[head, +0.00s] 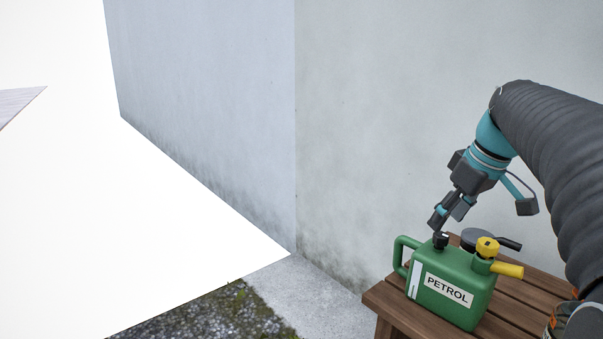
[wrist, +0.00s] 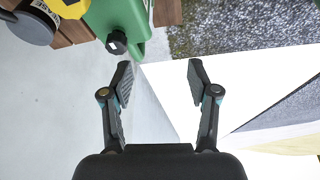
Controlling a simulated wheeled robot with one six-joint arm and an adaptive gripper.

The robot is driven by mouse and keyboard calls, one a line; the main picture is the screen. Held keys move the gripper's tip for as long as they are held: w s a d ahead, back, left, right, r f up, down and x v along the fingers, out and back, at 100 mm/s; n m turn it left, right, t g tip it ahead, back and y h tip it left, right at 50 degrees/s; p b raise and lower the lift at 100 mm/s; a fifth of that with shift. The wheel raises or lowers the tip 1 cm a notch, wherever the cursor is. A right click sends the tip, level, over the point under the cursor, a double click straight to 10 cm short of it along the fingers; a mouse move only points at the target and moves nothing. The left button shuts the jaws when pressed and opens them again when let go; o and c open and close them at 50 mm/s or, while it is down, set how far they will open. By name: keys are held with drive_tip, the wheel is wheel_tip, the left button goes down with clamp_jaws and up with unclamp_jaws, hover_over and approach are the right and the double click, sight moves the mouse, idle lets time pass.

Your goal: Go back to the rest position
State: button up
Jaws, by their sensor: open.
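My gripper (head: 443,218) is above the back of a green petrol can in the head view, pointing down and to the left. In the wrist view my gripper (wrist: 158,82) has its two fingers apart with nothing between them. The green petrol can (head: 450,290), with a "PETROL" label, a yellow cap and spout and a black knob, stands upright on a wooden slatted table. In the wrist view, part of the green can (wrist: 112,18) and its black knob (wrist: 117,42) show at the top, just beyond the left finger and apart from it.
The wooden table (head: 388,308) stands at the lower right near a grey wall (head: 400,130). Gravel ground (head: 215,315) and a concrete strip (head: 310,295) lie left.

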drive_tip(key=s+a+f+m+t+h, duration=0.1)
drive_tip(key=s+a+f+m, duration=0.2)
drive_tip(key=s+a+f, duration=0.3)
drive_tip(key=s+a+f+m+h, duration=0.1)
drive_tip(key=s+a+f+m, duration=0.1)
drive_tip(key=s+a+f, duration=0.5)
drive_tip(key=s+f, duration=0.3)
drive_tip(key=s, duration=0.4)
drive_tip(key=shift+m+t, duration=0.4)
drive_tip(key=shift+s, duration=0.1)
idle(0.4)
drive_tip(key=c, duration=0.3)
drive_tip(key=shift+c, duration=0.3)
